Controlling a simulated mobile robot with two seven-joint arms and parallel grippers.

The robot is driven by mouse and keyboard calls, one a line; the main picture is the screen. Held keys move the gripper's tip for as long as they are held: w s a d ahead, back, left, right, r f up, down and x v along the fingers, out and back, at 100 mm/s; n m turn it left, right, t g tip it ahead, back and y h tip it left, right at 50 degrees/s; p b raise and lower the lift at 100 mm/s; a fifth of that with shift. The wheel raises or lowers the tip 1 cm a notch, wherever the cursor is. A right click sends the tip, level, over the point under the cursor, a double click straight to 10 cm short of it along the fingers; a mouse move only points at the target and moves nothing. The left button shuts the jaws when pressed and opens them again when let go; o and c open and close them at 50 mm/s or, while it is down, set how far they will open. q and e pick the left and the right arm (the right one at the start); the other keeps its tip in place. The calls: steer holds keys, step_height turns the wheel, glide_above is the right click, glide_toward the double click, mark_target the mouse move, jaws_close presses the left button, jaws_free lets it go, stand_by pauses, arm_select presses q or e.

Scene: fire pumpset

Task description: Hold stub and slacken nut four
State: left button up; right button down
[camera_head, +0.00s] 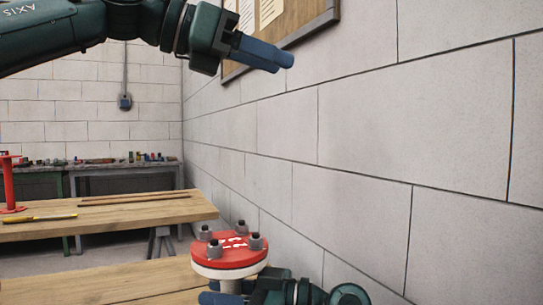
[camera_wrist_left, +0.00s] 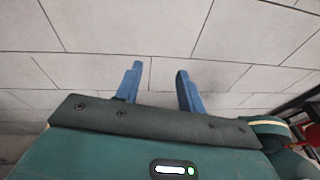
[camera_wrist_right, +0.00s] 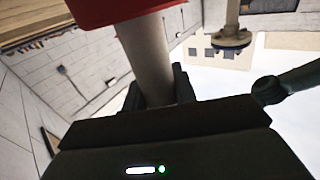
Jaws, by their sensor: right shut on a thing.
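A round red flange (camera_head: 228,252) with a white rim, white arrow marks and several grey nuts (camera_head: 256,241) is at the bottom centre of the head view. I cannot tell which nut is number four. Below it is the pale stub (camera_head: 231,286), which also shows in the right wrist view (camera_wrist_right: 146,50). My right gripper (camera_head: 228,295) is shut on the stub, its dark fingers on either side of it (camera_wrist_right: 160,85). My left gripper (camera_head: 282,56) is high above the flange, near the wall; its blue fingers are apart and empty in the left wrist view (camera_wrist_left: 159,80).
A pale block wall (camera_head: 380,140) runs close along the right. A wooden table (camera_head: 120,212) with a yellow-handled tool (camera_head: 40,218) and a red stand (camera_head: 10,185) is at the left. A notice board (camera_head: 295,22) hangs on the wall behind my left gripper.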

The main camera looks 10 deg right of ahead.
arm_select(q)
step_height(320, 180, up, 9)
steer(key=w+d+n+t+h, duration=0.1)
steer(key=t+h, duration=0.1)
steer(key=h, duration=0.3)
steer(key=shift+w+t, duration=0.15)
steer(key=shift+t, duration=0.25)
steer(key=shift+f, duration=0.1)
arm_select(e)
steer(key=c, duration=1)
jaws_free()
steer(key=shift+c, duration=0.2)
steer(key=shift+d, duration=0.15)
steer(key=v, duration=1.1)
steer(key=shift+d, duration=0.35)
steer(key=shift+s, duration=0.15)
